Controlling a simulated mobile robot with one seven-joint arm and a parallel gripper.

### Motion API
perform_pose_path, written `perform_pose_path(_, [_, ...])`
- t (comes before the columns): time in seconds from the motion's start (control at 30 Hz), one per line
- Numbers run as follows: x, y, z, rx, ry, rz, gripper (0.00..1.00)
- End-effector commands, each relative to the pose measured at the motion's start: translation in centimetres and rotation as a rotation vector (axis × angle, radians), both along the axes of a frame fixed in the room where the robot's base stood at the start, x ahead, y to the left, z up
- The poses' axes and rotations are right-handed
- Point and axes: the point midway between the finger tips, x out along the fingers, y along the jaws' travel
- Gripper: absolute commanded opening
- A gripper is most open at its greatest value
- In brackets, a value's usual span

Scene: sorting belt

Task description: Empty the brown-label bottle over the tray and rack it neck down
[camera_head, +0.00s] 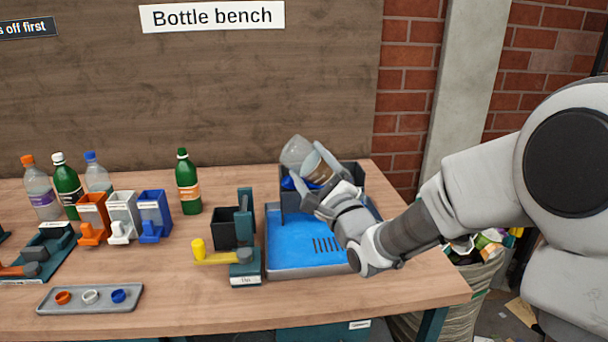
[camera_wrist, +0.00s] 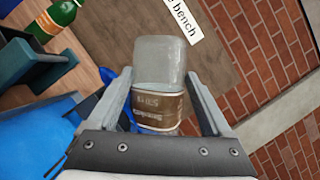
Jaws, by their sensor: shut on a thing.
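My gripper (camera_head: 318,178) is shut on the brown-label bottle (camera_head: 297,152), a clear bottle tilted with its base up and to the left. In the wrist view the bottle (camera_wrist: 159,65) lies between both fingers, with the brown label (camera_wrist: 157,108) near the jaws. Its neck is hidden from the wrist view by my gripper. The bottle is above the back of the blue tray (camera_head: 290,246), in front of a dark box-like rack (camera_head: 350,176). I cannot tell whether the neck touches anything or whether liquid is left inside.
A green bottle (camera_head: 188,184) stands left of the tray. A teal fixture with a yellow lever (camera_head: 215,257) is close to the tray's left edge. Orange, white and blue holders (camera_head: 122,217) and several bottles are further left. A ring tray (camera_head: 90,298) lies at the front.

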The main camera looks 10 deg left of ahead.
Motion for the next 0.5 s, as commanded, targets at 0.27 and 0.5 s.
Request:
perform_pose_path(0.27, [0.8, -2.6, 1.8, 0.377, 0.109, -0.002, 0.2])
perform_pose_path(0.5, [1.4, -4.9, 2.9, 0.675, 0.194, -0.001, 0.2])
